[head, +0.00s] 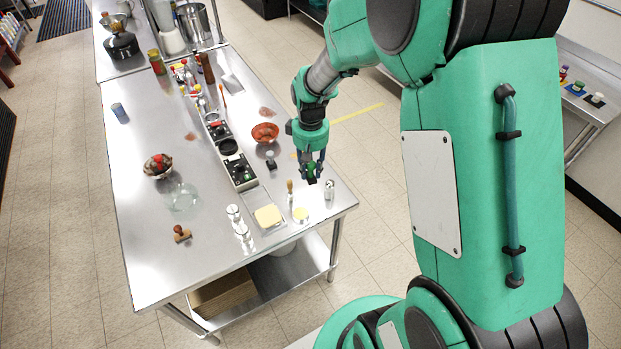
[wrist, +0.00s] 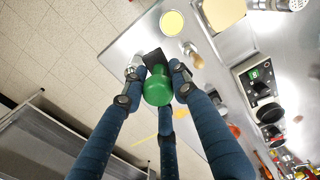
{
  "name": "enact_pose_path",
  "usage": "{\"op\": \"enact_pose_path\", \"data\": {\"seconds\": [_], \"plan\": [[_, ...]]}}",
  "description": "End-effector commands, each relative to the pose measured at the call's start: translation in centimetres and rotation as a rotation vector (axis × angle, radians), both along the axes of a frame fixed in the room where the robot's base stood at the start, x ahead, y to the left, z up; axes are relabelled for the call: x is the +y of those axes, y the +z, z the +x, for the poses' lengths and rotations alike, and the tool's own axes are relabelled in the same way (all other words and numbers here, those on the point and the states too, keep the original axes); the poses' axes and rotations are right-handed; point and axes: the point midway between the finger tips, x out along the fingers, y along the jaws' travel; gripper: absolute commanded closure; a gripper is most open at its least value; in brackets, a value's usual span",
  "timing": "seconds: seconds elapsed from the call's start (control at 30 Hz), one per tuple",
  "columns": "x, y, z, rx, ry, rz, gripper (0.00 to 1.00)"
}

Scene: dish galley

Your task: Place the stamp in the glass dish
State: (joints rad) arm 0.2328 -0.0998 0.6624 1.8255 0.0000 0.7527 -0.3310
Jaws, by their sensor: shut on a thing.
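My gripper (head: 311,172) is shut on a green-handled stamp (wrist: 158,88) with a dark, flat base. The wrist view shows the fingers (wrist: 157,76) around its green knob, with the base pointing away from my palm. In the head view the gripper hangs over the table's right edge area, and the stamp is mostly hidden by the fingers. The clear glass dish (head: 182,198) sits on the left part of the table, well away from my gripper, and looks empty. It is not in the wrist view.
A brown wooden-handled object (head: 182,234) lies just in front of the dish. A bowl of red things (head: 158,167) stands behind it. Metal shakers (head: 240,228), a yellow block (head: 268,216) and a black appliance (head: 240,172) stand between gripper and dish. The left front tabletop is clear.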

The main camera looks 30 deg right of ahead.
Motion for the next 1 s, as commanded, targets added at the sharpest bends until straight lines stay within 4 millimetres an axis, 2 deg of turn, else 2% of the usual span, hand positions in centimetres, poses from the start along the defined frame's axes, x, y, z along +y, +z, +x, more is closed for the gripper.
{"op": "enact_pose_path", "data": {"seconds": [0.13,0.57,0.77,1.0], "plan": [[0.0,2.4,0.1,-0.003,0.0,-0.001,0.98],[2.6,3.2,3.6,0.001,0.093,0.001,0.98],[5.0,3.9,6.4,0.003,0.168,0.001,0.98],[8.8,4.7,10.3,0.002,0.275,0.001,0.98]]}}
